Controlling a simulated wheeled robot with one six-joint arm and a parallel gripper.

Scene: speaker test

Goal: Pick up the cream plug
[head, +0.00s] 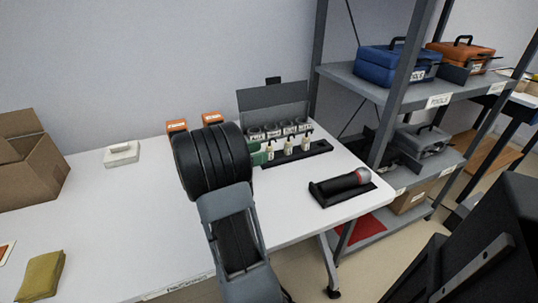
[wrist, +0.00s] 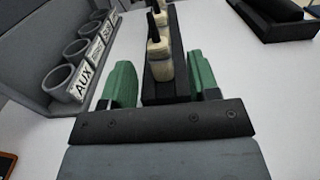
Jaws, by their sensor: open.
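Several cream plugs with dark tips stand upright in a row on a black rack (head: 318,151). In the head view one cream plug (head: 270,152) stands at the rack's left end, close to the green fingers of my gripper (head: 258,157). In the wrist view my gripper (wrist: 158,65) is open, its green fingers on either side of the rack. The nearest cream plug (wrist: 160,58) is between or just beyond the fingertips, and I cannot tell if they touch it. Another plug (wrist: 157,22) stands behind it. My arm hides part of the table.
A grey panel (head: 272,97) with labelled round sockets stands behind the rack; one label reads AUX (wrist: 82,84). A microphone (head: 361,176) lies in a black holder (head: 328,197) to the right. Orange boxes (head: 177,126) stand behind my arm. The left table has free room.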

